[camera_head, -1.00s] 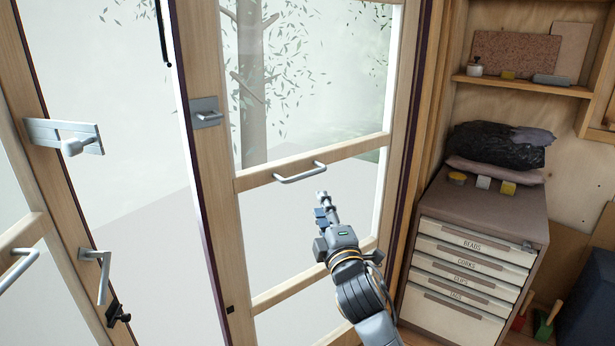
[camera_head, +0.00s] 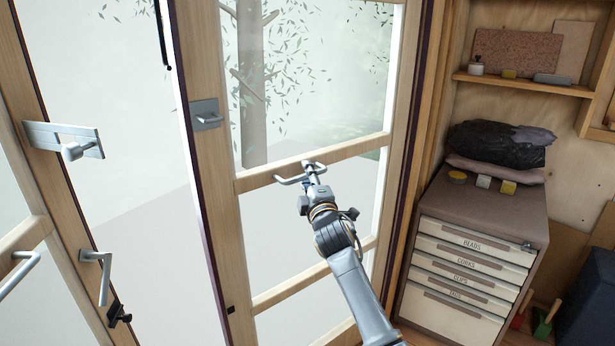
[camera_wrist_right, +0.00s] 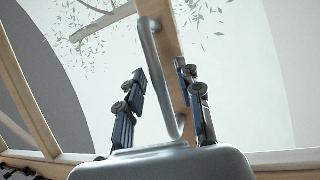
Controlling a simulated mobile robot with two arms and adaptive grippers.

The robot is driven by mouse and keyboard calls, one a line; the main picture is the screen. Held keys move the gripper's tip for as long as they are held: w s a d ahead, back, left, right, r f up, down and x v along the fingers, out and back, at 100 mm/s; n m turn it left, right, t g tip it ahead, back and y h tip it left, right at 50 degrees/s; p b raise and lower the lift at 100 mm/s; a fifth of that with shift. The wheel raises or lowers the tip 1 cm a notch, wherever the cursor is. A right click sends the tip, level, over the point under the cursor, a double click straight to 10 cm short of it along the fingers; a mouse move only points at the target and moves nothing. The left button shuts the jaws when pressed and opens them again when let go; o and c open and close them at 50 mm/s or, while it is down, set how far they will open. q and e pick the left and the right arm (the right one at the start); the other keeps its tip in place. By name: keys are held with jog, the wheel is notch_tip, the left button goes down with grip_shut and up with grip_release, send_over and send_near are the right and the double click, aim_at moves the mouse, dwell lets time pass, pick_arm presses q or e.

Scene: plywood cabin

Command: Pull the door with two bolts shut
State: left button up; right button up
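The right-hand glazed door (camera_head: 213,190) has a wooden frame and stands ajar, with a gap to the left-hand door (camera_head: 62,190). I cannot clearly make out two bolts on the right-hand door. A grey bar handle (camera_head: 287,181) sits on its middle rail. My right gripper (camera_head: 313,172) is at this handle. In the right wrist view, the open fingers of my right gripper (camera_wrist_right: 160,72) stand on either side of the handle bar (camera_wrist_right: 158,65), with gaps showing. My left gripper is not in view.
The left-hand door carries a plate with a knob (camera_head: 72,150), a lever handle (camera_head: 103,275) and a small black fitting (camera_head: 118,313). A square latch plate (camera_head: 205,114) is on the right-hand door. A drawer cabinet (camera_head: 470,260) stands right of the doorway.

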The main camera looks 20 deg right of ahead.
grip_shut()
jog(key=s+d+n+g+y+p, duration=0.1)
jog(key=s+d+n+y+p, duration=0.2)
jog(key=s+d+y+p, duration=0.3)
jog(key=s+d+p, duration=0.2)
jog(key=s+d, duration=0.2)
jog(key=s, duration=0.2)
jog(key=shift+n+p, duration=0.4)
jog(key=shift+f, duration=0.1)
jog(key=shift+d, duration=0.1)
